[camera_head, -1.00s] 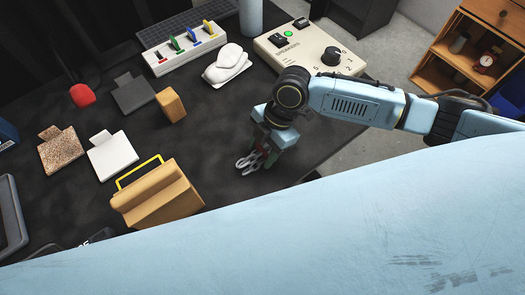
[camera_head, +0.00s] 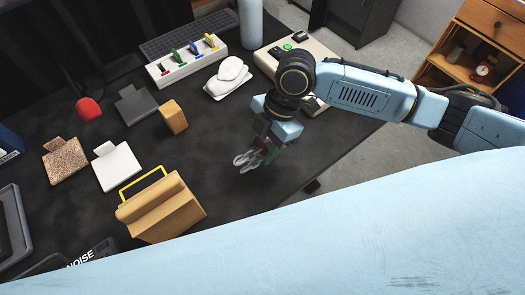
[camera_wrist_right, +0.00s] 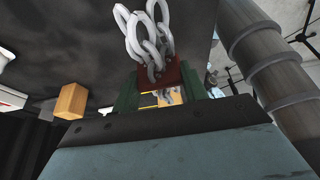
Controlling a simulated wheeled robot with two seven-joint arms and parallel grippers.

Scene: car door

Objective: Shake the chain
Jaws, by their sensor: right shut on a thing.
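The chain (camera_head: 246,161) is made of thick silver-grey links and sits at the right part of the dark table. My right gripper (camera_head: 264,150) is shut on it. In the right wrist view the chain (camera_wrist_right: 146,32) extends beyond the dark red piece (camera_wrist_right: 160,77) between the green fingers (camera_wrist_right: 158,92). Several loose links show past the fingertips. Whether the links touch the table cannot be told. My left gripper is not in view.
A tan block with a yellow handle (camera_head: 165,210) stands left of the chain. The table's right edge is close to my gripper.

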